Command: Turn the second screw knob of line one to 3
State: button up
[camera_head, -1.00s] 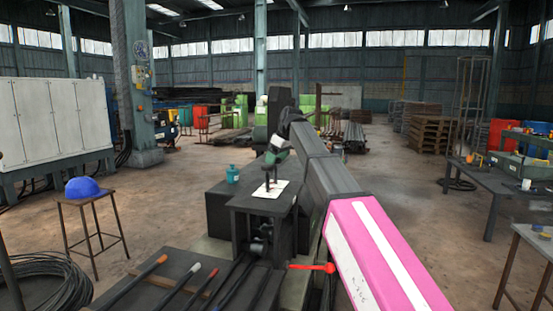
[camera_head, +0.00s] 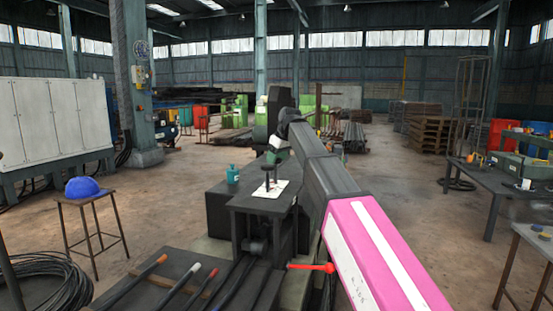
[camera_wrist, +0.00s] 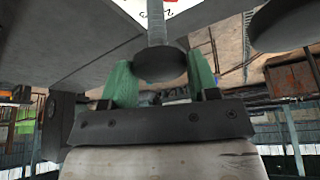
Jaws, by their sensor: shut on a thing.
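Two dark round-topped screw knobs on thin stems stand over a white card on a dark bench; one knob shows in the head view (camera_head: 267,167). In the wrist view, one knob (camera_wrist: 160,64) sits between the green fingers of my gripper (camera_wrist: 161,83), which is shut on its head. The second knob (camera_wrist: 286,24) is at the upper right, clear of the fingers. The white card (camera_head: 259,190) lies under the stems; a sliver with red and black marks shows in the wrist view (camera_wrist: 171,6), too cut off to read. My gripper (camera_head: 275,157) is small in the head view.
A teal bottle (camera_head: 232,174) stands left of the card on the dark bench (camera_head: 245,204). A red-ended lever (camera_head: 312,267) and several rods with coloured tips (camera_head: 190,274) are in front. A blue helmet (camera_head: 84,187) rests on a stool at the left.

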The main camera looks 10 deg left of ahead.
jog(key=m+t, duration=0.1)
jog(key=m, duration=0.1)
jog(key=m+h, duration=0.1)
jog(key=m, duration=0.2)
jog(key=shift+s+t, duration=0.1)
jog(key=shift+t, duration=0.3)
jog(key=m+h, duration=0.1)
jog(key=m, duration=0.2)
jog(key=m+h, duration=0.1)
jog(key=m, duration=0.1)
jog(key=shift+a+m+t, duration=0.2)
jog(key=shift+m+t, duration=0.1)
jog(key=shift+m, duration=0.1)
jog(key=m+h, duration=0.1)
jog(key=m, duration=0.1)
jog(key=m+h, duration=0.1)
jog(key=m, duration=0.2)
jog(key=shift+a+h, duration=0.15)
jog(key=shift+h, duration=0.15)
jog(key=m+g, duration=0.1)
jog(key=m, duration=0.2)
jog(key=m+h, duration=0.1)
jog(key=m, duration=0.2)
jog(key=shift+g+h, duration=0.3)
jog(key=shift+g, duration=0.1)
jog(key=shift+m, duration=0.3)
jog(key=o, duration=0.9)
jog(key=shift+r, duration=0.1)
